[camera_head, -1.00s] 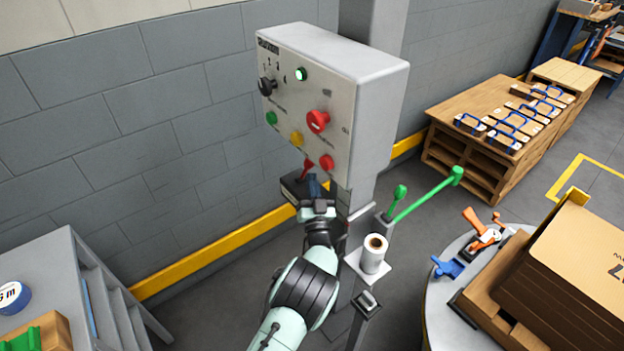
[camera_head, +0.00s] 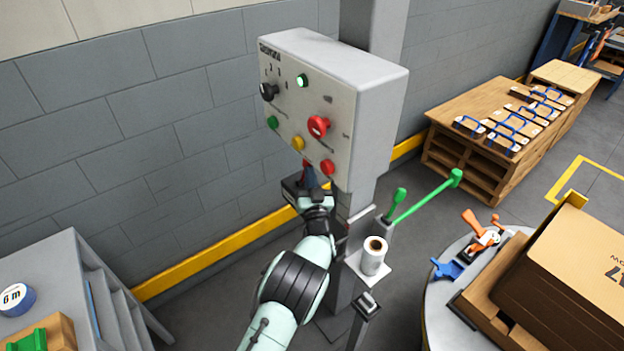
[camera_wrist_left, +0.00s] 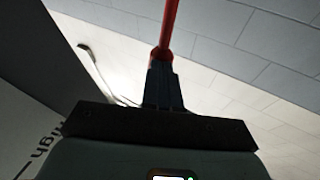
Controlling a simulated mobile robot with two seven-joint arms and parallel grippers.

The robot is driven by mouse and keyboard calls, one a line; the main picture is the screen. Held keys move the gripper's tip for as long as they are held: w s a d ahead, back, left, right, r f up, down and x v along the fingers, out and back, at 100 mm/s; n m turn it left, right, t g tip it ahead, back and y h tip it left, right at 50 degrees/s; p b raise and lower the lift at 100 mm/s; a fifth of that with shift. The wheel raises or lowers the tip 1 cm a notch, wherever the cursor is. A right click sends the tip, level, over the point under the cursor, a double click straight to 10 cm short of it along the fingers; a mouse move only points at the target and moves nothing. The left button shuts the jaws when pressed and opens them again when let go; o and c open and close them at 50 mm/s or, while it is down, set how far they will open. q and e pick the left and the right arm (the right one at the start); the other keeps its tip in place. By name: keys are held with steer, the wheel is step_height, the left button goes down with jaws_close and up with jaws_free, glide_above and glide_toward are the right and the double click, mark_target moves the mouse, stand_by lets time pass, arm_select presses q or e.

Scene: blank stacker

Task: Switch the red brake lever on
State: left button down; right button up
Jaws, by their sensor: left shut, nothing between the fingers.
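In the left wrist view the red lever shaft (camera_wrist_left: 168,28) stands in line with the tips of my dark closed fingers (camera_wrist_left: 162,75). I cannot tell whether they touch it. My right gripper is not in view.
The grey control box (camera_head: 372,95) with a red knob (camera_head: 318,126) and several buttons hangs just above. A green lever (camera_head: 425,197) and a white roll (camera_head: 374,254) stand close on the right. A round table (camera_head: 436,305) holds a carton (camera_head: 575,265).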

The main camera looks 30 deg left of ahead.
mark_target(304, 163)
arm_select(q)
steer(key=shift+w+a+r+n+g+h+p, duration=0.2)
steer(key=shift+a+r+n+g+p, duration=0.2)
steer(key=shift+a+r+g+p, duration=0.2)
steer(key=shift+w+a+r+n+g+h+p, duration=0.2)
steer(key=shift+a+r+n+g+p, duration=0.2)
steer(key=shift+a+r+g+p, duration=0.15)
steer(key=a+g+h+p, duration=0.1)
steer(key=p, duration=0.1)
steer(key=w+a+n+g+h+p, duration=0.1)
steer(key=a+p, duration=0.1)
steer(key=p, duration=0.1)
steer(key=w+a+n+g+h+p, duration=0.1)
steer(key=a+p, duration=0.1)
steer(key=shift+w+a+r+p, duration=0.1)
steer(key=shift+r+p, duration=0.1)
steer(key=shift+p, duration=0.1)
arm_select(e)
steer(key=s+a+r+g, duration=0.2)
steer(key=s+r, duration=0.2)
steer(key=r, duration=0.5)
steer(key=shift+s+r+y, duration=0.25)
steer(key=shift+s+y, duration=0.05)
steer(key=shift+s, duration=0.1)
arm_select(q)
steer(key=shift+a+r, duration=0.1)
steer(key=shift+a, duration=0.1)
